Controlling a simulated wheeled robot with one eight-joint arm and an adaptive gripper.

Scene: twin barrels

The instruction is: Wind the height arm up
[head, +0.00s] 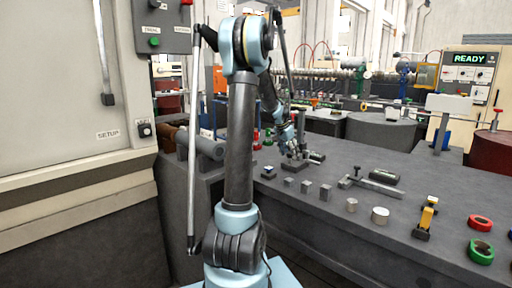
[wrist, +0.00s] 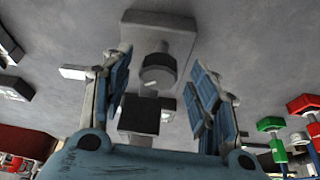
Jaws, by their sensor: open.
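A small grey stand (head: 295,165) with a flat base, a post and a dark side piece stands on the bench, partly hidden by my gripper. I take it for the device with the height arm, but cannot tell the arm's parts apart. My gripper (head: 291,141) reaches down at it from the far side of my arm. In the wrist view my gripper (wrist: 161,63) is open, with blue padded fingers on both sides of a round dark knob (wrist: 157,72). A grey plate (wrist: 172,22) lies beyond the knob and a dark block (wrist: 140,114) nearer. No finger clearly touches the knob.
The grey bench (head: 330,215) holds several metal blocks, a caliper-like tool (head: 370,185), a yellow-black tool (head: 427,218), a red ring (head: 480,222) and a green ring (head: 481,251). A panel reading READY (head: 468,59) stands back right. A large cabinet (head: 70,120) stands left.

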